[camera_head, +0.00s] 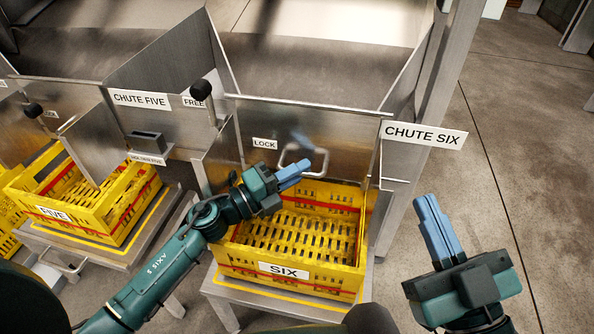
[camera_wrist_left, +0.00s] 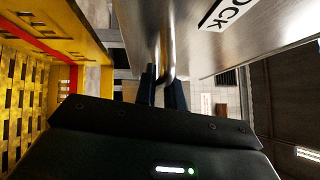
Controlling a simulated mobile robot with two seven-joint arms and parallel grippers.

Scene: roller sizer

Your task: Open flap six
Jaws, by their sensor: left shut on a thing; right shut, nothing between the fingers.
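Flap six (camera_head: 345,135) is a grey metal panel at the front of chute six, above the yellow crate marked SIX (camera_head: 245,270). It carries a bent metal handle (camera_head: 320,165). My left gripper (camera_head: 304,167) is at this handle, and in the left wrist view its fingers (camera_wrist_left: 163,88) are shut on the handle bar (camera_wrist_left: 168,40). A lever with a black knob (camera_head: 200,90) stands left of the flap, beside the FREE label (camera_head: 193,102). The LOCK label (camera_head: 264,144) is nearer the handle. My right gripper (camera_head: 427,203) is shut and empty, right of the crate.
The CHUTE SIX sign (camera_head: 423,135) sticks out at the right of the chute. Chute five, with its sign (camera_head: 140,98) and the yellow crate marked FIVE (camera_head: 95,235), is on the left. The concrete floor (camera_head: 530,170) on the right is clear.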

